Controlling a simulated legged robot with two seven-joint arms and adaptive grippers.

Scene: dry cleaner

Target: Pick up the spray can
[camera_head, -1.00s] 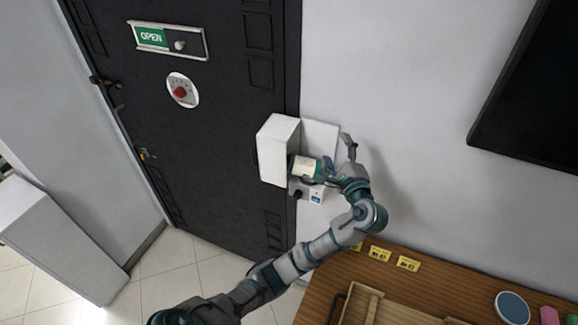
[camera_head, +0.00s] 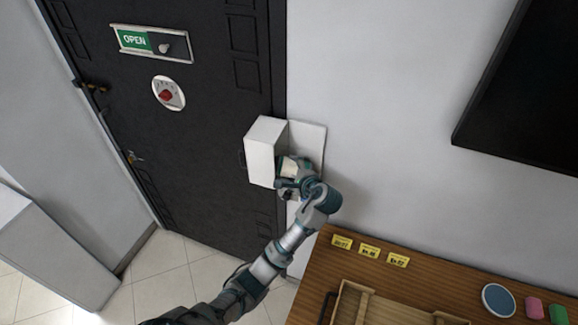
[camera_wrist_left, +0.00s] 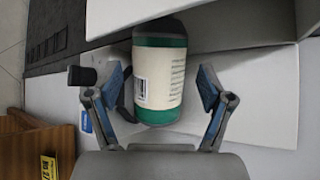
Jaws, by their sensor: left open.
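The spray can (camera_wrist_left: 160,75) has a cream label with a barcode and green bands. In the left wrist view it lies between the two open fingers of my left gripper (camera_wrist_left: 165,95), with a visible gap on each side. In the head view the can (camera_head: 288,166) sits in the opening of a white wall box (camera_head: 262,158), partly hidden by my left gripper (camera_head: 297,178). My right gripper is not in view.
A dark door (camera_head: 190,120) stands left of the box. A wooden table (camera_head: 420,275) at lower right holds yellow tags (camera_head: 370,250), a wooden tray (camera_head: 395,313), a round blue disc (camera_head: 498,300) and small blocks (camera_head: 534,307). A dark screen (camera_head: 525,90) hangs at upper right.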

